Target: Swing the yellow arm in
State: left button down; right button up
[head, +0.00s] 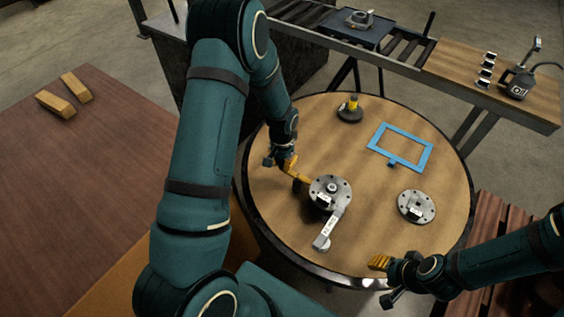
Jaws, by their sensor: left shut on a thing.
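My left gripper (291,168) is at the left side of a round metal flange unit (330,187) on the round wooden table. The gripper is shut on the yellow arm (304,179), a short yellow piece running toward the flange's left edge. The gripper's fingers hide part of it, and finger and arm are hard to tell apart here. A grey lever (333,228) reaches from the flange toward the table's front. My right gripper (380,263) is over the table's front edge, apart from the unit. Its finger gap is not clear.
The round table (285,235) also bears a second metal flange (416,207), a blue frame (429,162) and a black-based yellow piece (350,110). A brown table (95,180) lies left.

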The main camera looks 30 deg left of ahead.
pick_arm(q)
jog(key=c, duration=0.9)
grip_release()
jog(key=shift+o, duration=0.2)
notch_tip(320, 180, up, 12)
